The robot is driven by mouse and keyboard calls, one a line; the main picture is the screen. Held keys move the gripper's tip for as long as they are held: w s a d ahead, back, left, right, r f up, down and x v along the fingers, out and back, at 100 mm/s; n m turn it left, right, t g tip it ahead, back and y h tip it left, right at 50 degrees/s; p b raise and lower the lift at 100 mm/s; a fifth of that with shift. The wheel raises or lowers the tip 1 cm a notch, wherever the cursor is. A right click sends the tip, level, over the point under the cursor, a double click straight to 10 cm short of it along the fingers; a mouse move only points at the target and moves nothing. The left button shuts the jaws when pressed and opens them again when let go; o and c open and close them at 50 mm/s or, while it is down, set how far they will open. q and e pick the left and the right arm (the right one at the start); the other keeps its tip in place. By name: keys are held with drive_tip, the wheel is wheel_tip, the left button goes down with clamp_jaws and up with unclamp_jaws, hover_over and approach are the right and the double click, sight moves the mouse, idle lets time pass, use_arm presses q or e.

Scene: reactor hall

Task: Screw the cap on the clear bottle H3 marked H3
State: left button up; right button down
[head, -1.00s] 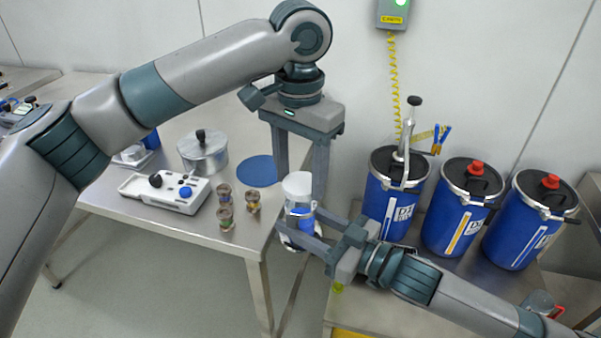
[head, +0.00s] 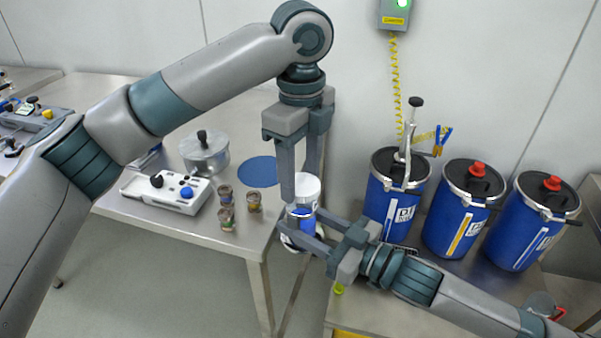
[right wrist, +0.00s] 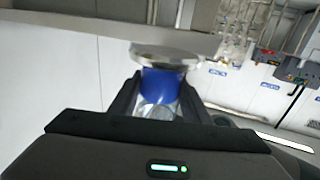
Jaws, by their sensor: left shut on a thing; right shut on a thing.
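The clear bottle H3 (head: 303,226) with a blue band is held upright off the front right corner of the left table. My right gripper (head: 301,221) is shut on it from the right. A white cap (head: 308,186) sits at the bottle's top. My left gripper (head: 303,188) points down from above, shut on the cap with a finger on each side. In the right wrist view the blue band (right wrist: 160,87) shows between the fingers, under a wide pale disc (right wrist: 165,55). I cannot read a mark on the bottle, nor tell how tightly the cap sits.
On the left table (head: 185,225) are small jars (head: 226,217), a white control box (head: 165,193), a metal pot (head: 204,152) and a blue disc (head: 257,171). Blue drums (head: 396,200) stand at the right behind my right arm. A green-lit box (head: 395,14) hangs on the wall.

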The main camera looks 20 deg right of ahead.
use_arm(q)
drive_tip(key=m, duration=0.7)
drive_tip(key=shift+w+d, duration=0.1)
drive_tip(key=shift+w, duration=0.05)
drive_tip(key=m, duration=0.7)
drive_tip(key=shift+d, duration=0.1)
drive_tip(key=o, duration=1.1)
drive_tip(key=shift+c, duration=0.2)
drive_tip(key=shift+r, duration=0.1)
drive_tip(key=shift+r, duration=2.15)
drive_tip(key=shift+n, duration=0.3)
drive_tip(key=shift+c, duration=0.4)
